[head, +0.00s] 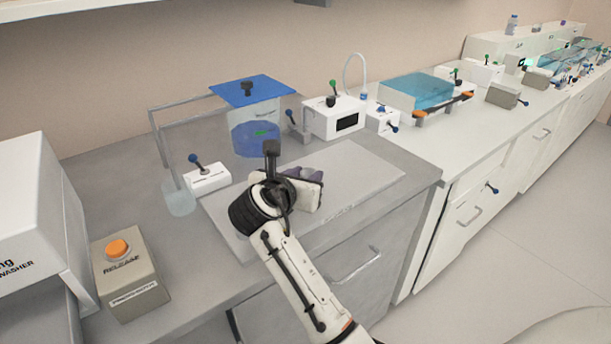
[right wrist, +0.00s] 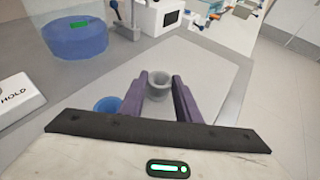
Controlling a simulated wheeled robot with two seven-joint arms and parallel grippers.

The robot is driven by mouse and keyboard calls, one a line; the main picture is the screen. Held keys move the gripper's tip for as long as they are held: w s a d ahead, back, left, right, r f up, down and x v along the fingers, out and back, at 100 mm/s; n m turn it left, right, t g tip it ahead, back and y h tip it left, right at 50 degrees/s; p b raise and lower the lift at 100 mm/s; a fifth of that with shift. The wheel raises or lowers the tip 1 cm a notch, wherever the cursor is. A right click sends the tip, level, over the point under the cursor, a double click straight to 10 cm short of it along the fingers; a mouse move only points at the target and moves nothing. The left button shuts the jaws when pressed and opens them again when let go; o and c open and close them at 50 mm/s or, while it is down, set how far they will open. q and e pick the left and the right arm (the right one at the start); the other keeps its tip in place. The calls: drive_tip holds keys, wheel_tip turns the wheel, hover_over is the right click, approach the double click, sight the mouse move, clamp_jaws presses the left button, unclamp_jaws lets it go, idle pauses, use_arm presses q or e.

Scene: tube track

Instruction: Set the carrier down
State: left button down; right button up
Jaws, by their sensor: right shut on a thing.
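My right gripper (head: 312,176) is over the light grey mat on the bench in the head view, its body hiding much of what is below. In the right wrist view its two purple fingers (right wrist: 160,88) are shut on a small grey round piece with a dark hollow top, which I take to be the carrier (right wrist: 158,84). The carrier is hidden in the head view. I cannot tell whether its underside touches the mat. My left gripper is not in view.
The grey mat (head: 372,178) has free room to the right. A blue round cup (right wrist: 107,104) shows left of the fingers. A blue-lidded tank (head: 256,130), a lever box (head: 208,180) and a white device (head: 333,118) stand behind. The release button box (head: 130,275) is front left.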

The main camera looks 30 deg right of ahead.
drive_tip(key=o, duration=1.1)
drive_tip(key=shift+f, duration=0.1)
drive_tip(key=shift+c, duration=0.2)
